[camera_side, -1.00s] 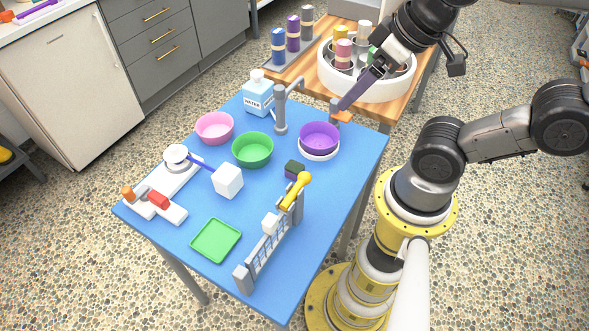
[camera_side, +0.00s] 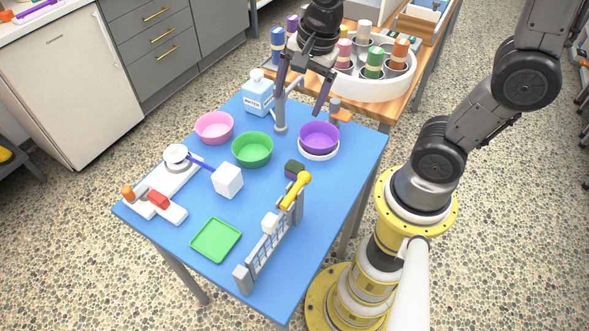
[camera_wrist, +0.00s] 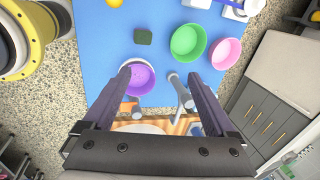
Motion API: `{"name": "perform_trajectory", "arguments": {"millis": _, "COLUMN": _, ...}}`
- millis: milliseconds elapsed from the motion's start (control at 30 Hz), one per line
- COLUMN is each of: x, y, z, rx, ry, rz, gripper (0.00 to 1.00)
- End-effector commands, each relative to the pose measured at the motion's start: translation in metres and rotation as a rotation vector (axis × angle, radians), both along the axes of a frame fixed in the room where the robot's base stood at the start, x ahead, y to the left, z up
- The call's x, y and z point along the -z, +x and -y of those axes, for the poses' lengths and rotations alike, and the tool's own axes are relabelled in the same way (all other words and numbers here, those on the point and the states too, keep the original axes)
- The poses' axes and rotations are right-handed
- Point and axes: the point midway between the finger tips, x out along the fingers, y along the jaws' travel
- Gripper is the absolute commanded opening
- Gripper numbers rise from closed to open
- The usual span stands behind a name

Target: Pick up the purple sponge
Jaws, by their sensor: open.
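The purple sponge (camera_side: 292,174) lies on the blue table, with a dark green top layer and purple below. In the wrist view its dark green top (camera_wrist: 143,36) shows beyond the fingertips. My gripper (camera_side: 298,106) is open and empty, pointing down above the back of the table. It is apart from the sponge, which lies nearer the table's middle. In the wrist view both fingers of my gripper (camera_wrist: 160,76) are spread wide, with the purple bowl between and below them.
The purple bowl (camera_side: 319,135) sits on a white dish behind the sponge. A grey tap (camera_side: 281,118) stands under my gripper. A green bowl (camera_side: 252,150) is left of the sponge. A rack with a yellow-handled tool (camera_side: 294,192) stands close in front of it.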

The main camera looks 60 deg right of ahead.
Motion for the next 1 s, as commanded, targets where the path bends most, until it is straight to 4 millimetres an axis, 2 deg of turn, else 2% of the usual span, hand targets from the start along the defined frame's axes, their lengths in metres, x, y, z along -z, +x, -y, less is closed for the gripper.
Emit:
{"name": "perform_trajectory", "arguments": {"millis": 33, "x": 0.019, "y": 0.006, "z": -0.001, "rx": 0.048, "ry": 0.01, "rz": -0.057, "gripper": 0.91}}
{"name": "perform_trajectory", "arguments": {"millis": 200, "x": 0.061, "y": 0.011, "z": -0.002, "rx": 0.084, "ry": 0.01, "rz": -0.183, "gripper": 0.91}}
{"name": "perform_trajectory", "arguments": {"millis": 467, "x": 0.09, "y": 0.006, "z": -0.003, "rx": 0.08, "ry": 0.006, "rz": -0.243, "gripper": 0.91}}
{"name": "perform_trajectory", "arguments": {"millis": 800, "x": 0.149, "y": 0.005, "z": -0.003, "rx": 0.078, "ry": 0.005, "rz": -0.242, "gripper": 0.91}}
{"name": "perform_trajectory", "arguments": {"millis": 1000, "x": 0.163, "y": 0.006, "z": -0.003, "rx": 0.078, "ry": 0.006, "rz": -0.237, "gripper": 0.91}}
